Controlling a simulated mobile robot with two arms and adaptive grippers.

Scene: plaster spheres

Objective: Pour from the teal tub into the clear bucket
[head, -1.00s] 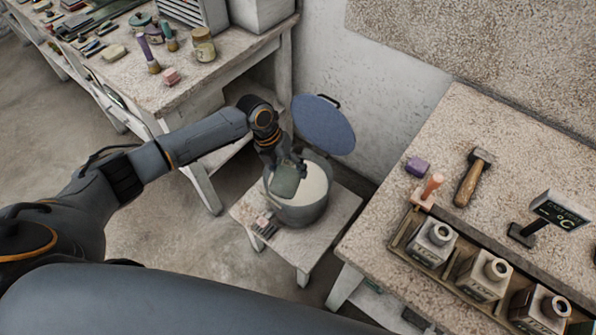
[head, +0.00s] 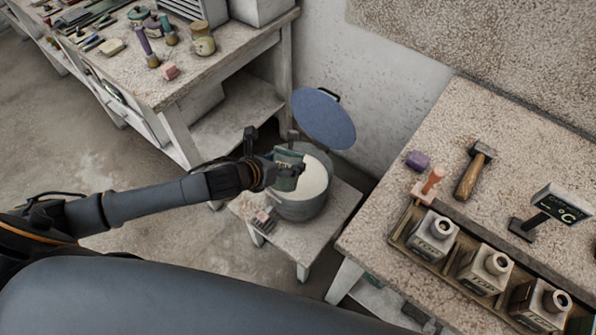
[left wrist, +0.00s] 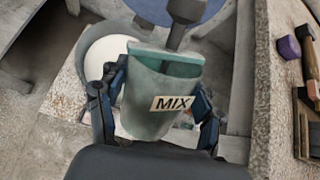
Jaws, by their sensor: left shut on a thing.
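The teal tub (left wrist: 150,115) with a MIX label is in my left gripper (left wrist: 157,95), with a finger on each side. It stands about upright, its open top away from the wrist; its inner wall shows teal and its bottom is hidden. In the head view the tub (head: 287,172) is in front of a grey-green bin (head: 303,208) with white contents, and my left gripper (head: 277,170) overlaps it. A grey handle (left wrist: 185,20) rises at the tub's rim; I cannot tell if it is inside. I cannot identify a clear bucket for sure. My right gripper is not in view.
The bin stands on a low stool (head: 333,228) with a small pinkish block; a round blue lid (head: 323,118) is open behind it. A speckled table (head: 420,170) at right holds a hammer (head: 474,172) and several labelled bottles. A workbench (head: 150,85) stands at back left.

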